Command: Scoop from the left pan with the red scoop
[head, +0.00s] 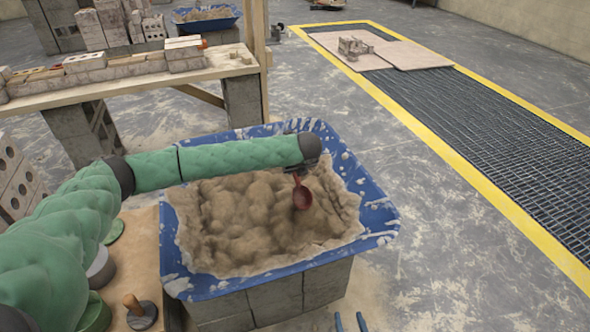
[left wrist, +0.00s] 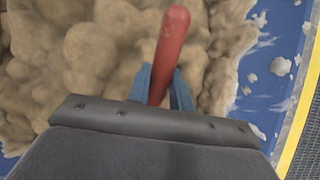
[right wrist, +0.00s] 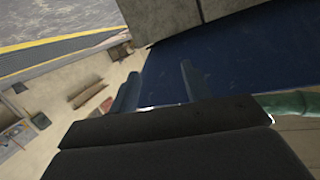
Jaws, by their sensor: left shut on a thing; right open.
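A blue tub (head: 382,215) with splashed rims holds lumpy tan mortar (head: 255,215) and stands on grey blocks. My left arm reaches across it, and my left gripper (head: 303,165) is over the tub's far right part. In the left wrist view the left gripper (left wrist: 160,88) is shut on the red scoop's handle (left wrist: 172,40). The scoop's bowl (head: 302,196) hangs down at the mortar; whether it touches is unclear. My right gripper (head: 350,322) is open and empty in front of the tub. The right wrist view shows its parted fingers (right wrist: 160,88) beside the tub's blue wall (right wrist: 235,65).
A wooden board (head: 140,255) with a wood-handled tool (head: 138,312) lies left of the tub. A bench (head: 130,75) with bricks and a second blue tub (head: 207,18) stand behind. A yellow-edged floor grating (head: 500,120) runs along the right. Floor between tub and grating is clear.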

